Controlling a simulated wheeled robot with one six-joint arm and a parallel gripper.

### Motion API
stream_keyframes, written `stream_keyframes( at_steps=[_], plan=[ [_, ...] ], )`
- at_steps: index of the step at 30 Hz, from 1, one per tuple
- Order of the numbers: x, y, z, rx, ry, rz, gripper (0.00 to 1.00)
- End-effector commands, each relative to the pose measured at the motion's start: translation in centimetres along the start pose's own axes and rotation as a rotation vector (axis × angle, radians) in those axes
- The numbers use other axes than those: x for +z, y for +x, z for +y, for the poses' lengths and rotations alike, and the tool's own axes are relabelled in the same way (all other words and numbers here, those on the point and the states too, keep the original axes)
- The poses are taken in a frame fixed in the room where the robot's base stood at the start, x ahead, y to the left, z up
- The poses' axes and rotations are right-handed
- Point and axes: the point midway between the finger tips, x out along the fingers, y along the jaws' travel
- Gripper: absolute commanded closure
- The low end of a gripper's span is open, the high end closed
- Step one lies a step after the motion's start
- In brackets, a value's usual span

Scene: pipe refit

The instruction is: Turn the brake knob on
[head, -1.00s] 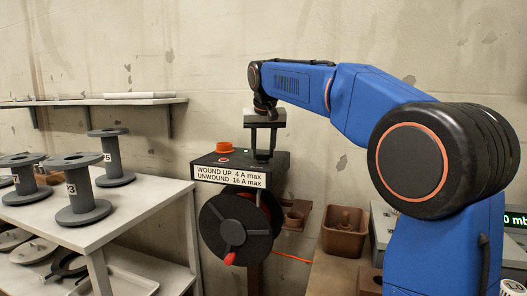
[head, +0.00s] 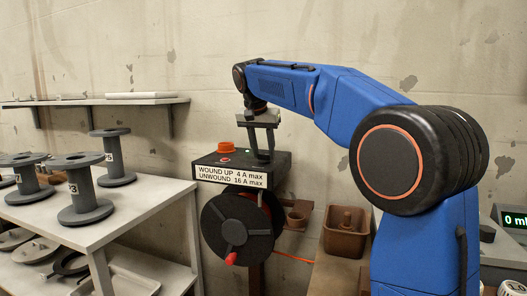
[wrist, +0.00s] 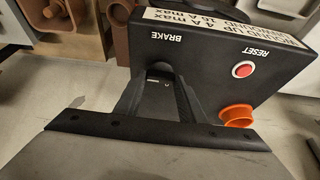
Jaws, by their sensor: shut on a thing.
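The black control box (head: 250,162) with the label about wound-up and unwound limits stands above the cable reel. In the wrist view the box top (wrist: 205,55) carries the word BRAKE, upside down. The dark brake knob (wrist: 155,92) sits below that word, between my fingers, with a small pale mark near it. My gripper (head: 262,158) points down onto the box top and is shut on the knob. In the wrist view my gripper (wrist: 155,88) has a finger on each side of it. The fingers hide much of the knob, and its setting cannot be read.
A red RESET button (wrist: 243,71) and an orange knob (wrist: 237,115) sit beside my gripper on the box. The black reel (head: 238,228) hangs below. Grey spools (head: 85,190) stand on a table at left. A brown bin (head: 346,232) is to the right.

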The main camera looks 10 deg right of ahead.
Motion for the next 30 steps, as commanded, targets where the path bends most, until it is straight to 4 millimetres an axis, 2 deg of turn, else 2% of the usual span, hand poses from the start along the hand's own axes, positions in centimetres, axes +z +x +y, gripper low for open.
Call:
stream_keyframes(
  at_steps=[7, 8, 10, 22, 26, 30],
  plan=[
    [0.0, 0.0, 0.0, 0.000, 0.000, 0.000, 0.86],
    [0.0, 0.0, 0.0, 0.000, 0.000, 0.000, 0.62],
    [0.0, 0.0, 0.0, 0.000, 0.000, 0.000, 0.45],
    [0.0, -0.5, 0.0, -0.001, -0.001, 0.000, 0.45],
    [0.0, -2.1, -0.1, -0.003, -0.001, 0.001, 0.45],
    [0.0, -4.7, -0.1, -0.003, -0.002, 0.002, 0.45]
  ],
)
